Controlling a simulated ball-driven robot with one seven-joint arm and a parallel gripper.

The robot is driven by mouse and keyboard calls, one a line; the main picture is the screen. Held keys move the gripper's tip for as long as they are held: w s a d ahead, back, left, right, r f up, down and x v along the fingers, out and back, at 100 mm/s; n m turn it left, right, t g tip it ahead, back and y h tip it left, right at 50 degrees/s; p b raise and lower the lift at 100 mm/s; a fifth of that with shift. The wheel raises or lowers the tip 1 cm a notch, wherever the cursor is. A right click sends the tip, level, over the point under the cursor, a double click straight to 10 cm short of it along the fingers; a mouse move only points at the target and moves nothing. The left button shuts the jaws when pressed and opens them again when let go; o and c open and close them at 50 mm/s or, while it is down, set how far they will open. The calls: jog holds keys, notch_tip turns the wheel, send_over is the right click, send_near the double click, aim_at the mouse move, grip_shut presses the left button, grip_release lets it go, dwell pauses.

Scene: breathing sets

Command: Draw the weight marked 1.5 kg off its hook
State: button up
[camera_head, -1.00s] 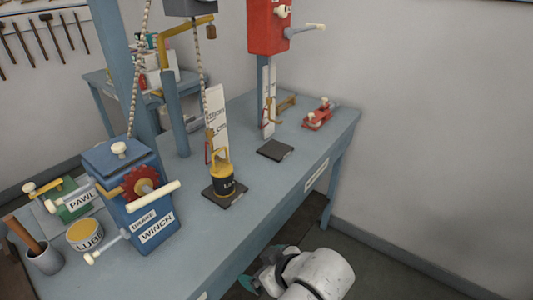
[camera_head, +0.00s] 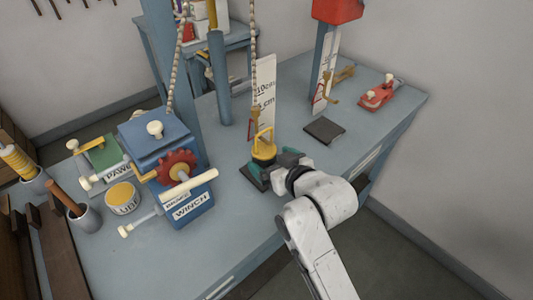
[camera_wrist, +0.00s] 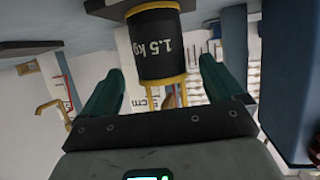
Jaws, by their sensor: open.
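The weight is a black cylinder with a yellow top and handle. In the wrist view the weight (camera_wrist: 157,45) shows the mark "1.5 kg", upside down in that picture. It stands between and just beyond the green fingers of my gripper (camera_wrist: 160,85), which are spread apart. In the head view the weight's yellow top (camera_head: 264,149) shows above my gripper (camera_head: 280,165), and its black body is mostly hidden by it. A chain (camera_head: 254,70) hangs down to the yellow handle; the hook itself is too small to make out.
A dark pad (camera_head: 250,178) lies under the weight. A blue winch box (camera_head: 165,150) with a red gear and cream handles stands to the left. A white scale board (camera_head: 264,95) stands behind the weight. An empty dark plate (camera_head: 324,130) and a red clamp (camera_head: 380,95) are to the right.

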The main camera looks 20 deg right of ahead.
aim_at(264, 153)
jog(key=shift+x, duration=2.1)
grip_shut()
jog(key=shift+r, duration=0.3)
jog(key=shift+r+p, duration=0.15)
jog(key=shift+p, duration=0.35)
jog(key=shift+s+d+p, duration=0.4)
jog(key=shift+s+p, duration=0.1)
jog(key=shift+s, duration=0.65)
jog(key=shift+s+d+p, duration=0.35)
jog(key=shift+s+p, duration=0.1)
jog(key=shift+s, duration=0.7)
jog(key=shift+s+d+p, duration=0.4)
jog(key=shift+s+p, duration=0.1)
jog(key=shift+s, duration=0.7)
jog(key=shift+r, duration=0.1)
